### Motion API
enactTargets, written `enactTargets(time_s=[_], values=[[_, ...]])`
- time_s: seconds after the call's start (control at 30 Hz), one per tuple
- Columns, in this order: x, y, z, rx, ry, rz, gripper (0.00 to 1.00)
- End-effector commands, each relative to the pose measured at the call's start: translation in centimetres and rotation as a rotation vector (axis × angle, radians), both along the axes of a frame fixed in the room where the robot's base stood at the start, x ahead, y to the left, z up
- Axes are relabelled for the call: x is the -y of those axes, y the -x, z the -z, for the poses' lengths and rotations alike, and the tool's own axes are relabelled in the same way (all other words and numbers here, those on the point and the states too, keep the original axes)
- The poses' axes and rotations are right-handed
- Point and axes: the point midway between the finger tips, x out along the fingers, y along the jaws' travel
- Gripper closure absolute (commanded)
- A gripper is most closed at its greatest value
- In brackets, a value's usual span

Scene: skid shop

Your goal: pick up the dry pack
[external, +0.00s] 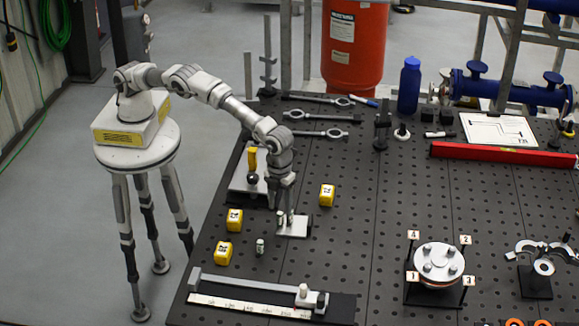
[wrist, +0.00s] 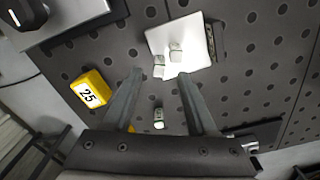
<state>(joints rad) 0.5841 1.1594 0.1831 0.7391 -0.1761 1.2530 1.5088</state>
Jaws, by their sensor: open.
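Small pale canisters that look like dry packs are in view; I cannot tell which is the one named. In the wrist view, two of them (wrist: 175,50) are on or over a white square plate (wrist: 194,33), and another canister (wrist: 158,118) lies lower, between my fingers in the picture. In the external view, one canister (external: 260,246) stands alone on the perforated table, left of and in front of the white plate (external: 293,231). My gripper (wrist: 160,75) is open, pointing down over the plate area. Its fingers partly hide what is at the plate in the external view.
Yellow numbered blocks stand nearby, one left (external: 235,219), one front left (external: 222,253) and one right (external: 327,195). A ruler and caliper tray (external: 250,306) lies at the front edge. A round flange fixture (external: 438,264) stands right. The table middle is clear.

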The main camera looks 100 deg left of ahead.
Motion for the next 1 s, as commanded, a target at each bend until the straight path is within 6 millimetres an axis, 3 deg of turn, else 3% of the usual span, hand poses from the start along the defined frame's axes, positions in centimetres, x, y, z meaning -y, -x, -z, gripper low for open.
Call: enactTargets(time_s=[0.27, 0.53, 0.83, 1.0], values=[[0.0, 0.1, 4.3, -0.002, -0.002, 0.0, 0.43], [0.0, 0.0, 4.7, -0.001, 0.0, 0.0, 0.44], [0.0, 0.0, 4.7, -0.001, 0.0, 0.0, 0.98], [0.0, 0.0, 4.7, -0.001, 0.0, 0.0, 1.0]])
